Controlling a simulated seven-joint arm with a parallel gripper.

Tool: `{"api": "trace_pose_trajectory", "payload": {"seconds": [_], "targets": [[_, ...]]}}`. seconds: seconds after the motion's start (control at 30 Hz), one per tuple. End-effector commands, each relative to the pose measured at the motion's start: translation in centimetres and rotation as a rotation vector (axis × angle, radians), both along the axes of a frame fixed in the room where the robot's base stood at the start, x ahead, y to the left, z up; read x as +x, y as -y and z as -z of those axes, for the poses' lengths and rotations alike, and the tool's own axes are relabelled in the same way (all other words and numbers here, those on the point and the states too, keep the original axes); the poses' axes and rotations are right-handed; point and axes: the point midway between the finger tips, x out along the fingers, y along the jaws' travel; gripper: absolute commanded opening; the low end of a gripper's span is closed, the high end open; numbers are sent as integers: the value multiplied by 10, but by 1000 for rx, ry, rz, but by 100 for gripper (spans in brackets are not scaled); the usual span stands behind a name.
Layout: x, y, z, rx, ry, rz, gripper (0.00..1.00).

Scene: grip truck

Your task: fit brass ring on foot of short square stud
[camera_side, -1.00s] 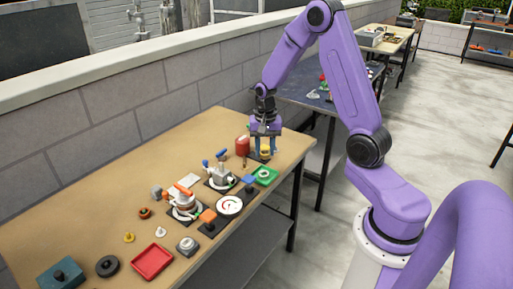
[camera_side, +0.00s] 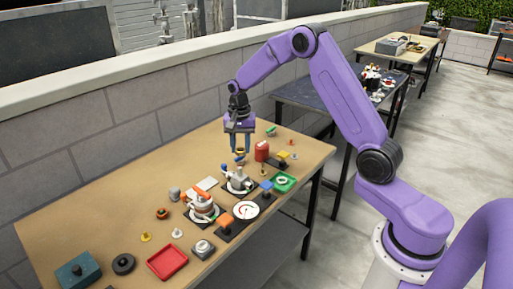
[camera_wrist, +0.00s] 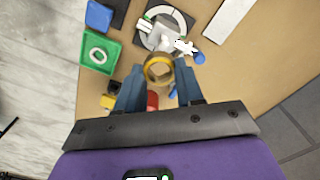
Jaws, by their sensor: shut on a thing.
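My gripper (camera_side: 239,154) is shut on the brass ring, holding it above the back of the table in the side view. In the wrist view, the brass ring (camera_wrist: 158,69) sits between the blue fingertips (camera_wrist: 160,80), its opening showing. Below it lies a round white fixture (camera_wrist: 181,19) with a grey centre piece and a blue-tipped handle; the same fixture (camera_side: 238,184) stands in the side view. I cannot tell which piece is the short square stud. Square-topped pieces are yellow (camera_side: 283,155), blue (camera_side: 266,185) and orange (camera_side: 225,219).
A red can (camera_side: 262,151) stands right of my gripper. A green tray (camera_side: 284,182) holds a pale ring. A second fixture (camera_side: 203,209), a white dial (camera_side: 246,210) and a red tray (camera_side: 167,262) lie farther left.

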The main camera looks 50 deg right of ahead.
Motion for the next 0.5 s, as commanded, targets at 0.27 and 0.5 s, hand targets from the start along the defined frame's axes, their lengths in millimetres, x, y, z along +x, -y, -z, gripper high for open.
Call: {"api": "trace_pose_trajectory", "payload": {"seconds": [0.27,0.5], "targets": [[5,-4,10,0,-1,0,1],[5,-3,32,0,-3,1,1]]}}
